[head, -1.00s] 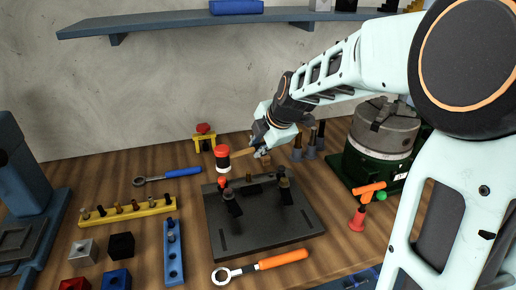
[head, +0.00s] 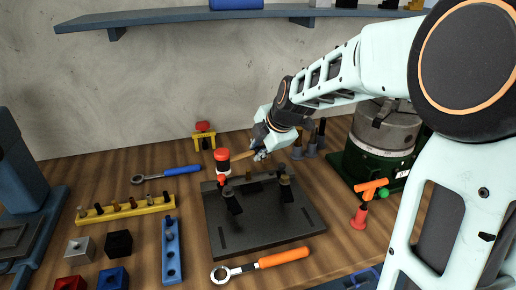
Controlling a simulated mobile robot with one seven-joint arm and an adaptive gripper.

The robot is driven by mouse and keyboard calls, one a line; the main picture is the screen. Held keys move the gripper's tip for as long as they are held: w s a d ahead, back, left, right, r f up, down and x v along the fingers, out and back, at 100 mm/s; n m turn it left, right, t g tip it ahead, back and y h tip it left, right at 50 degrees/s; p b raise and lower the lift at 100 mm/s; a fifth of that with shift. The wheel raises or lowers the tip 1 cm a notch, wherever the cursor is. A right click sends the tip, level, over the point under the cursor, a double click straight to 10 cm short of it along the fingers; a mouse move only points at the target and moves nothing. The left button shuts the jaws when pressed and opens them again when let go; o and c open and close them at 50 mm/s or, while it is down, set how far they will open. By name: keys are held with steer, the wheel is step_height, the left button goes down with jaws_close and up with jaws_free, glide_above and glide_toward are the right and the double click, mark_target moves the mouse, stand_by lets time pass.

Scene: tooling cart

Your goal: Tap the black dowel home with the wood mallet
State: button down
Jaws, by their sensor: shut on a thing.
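My gripper (head: 262,149) is shut on the wooden handle of the mallet (head: 245,155), above the back of the dark fixture plate. A red-tipped part (head: 221,179) is just below the mallet head. I cannot tell the black dowel apart; contact under the head is unclear.
A yellow rack of pegs (head: 125,209), a blue rack (head: 172,262) and small blocks (head: 118,243) lie left. An orange-handled wrench (head: 284,257) lies in front. A green machine with a grey chuck (head: 385,130) stands right. A shelf (head: 170,23) runs above.

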step_height(320, 180, down, 3)
steer(key=shift+r+b, duration=0.1)
steer(key=shift+b, duration=0.5)
steer(key=shift+r, duration=0.15)
step_height(320, 180, up, 4)
steer(key=p, duration=0.3)
step_height(320, 180, up, 4)
steer(key=p, duration=0.3)
steer(key=shift+r, duration=0.1)
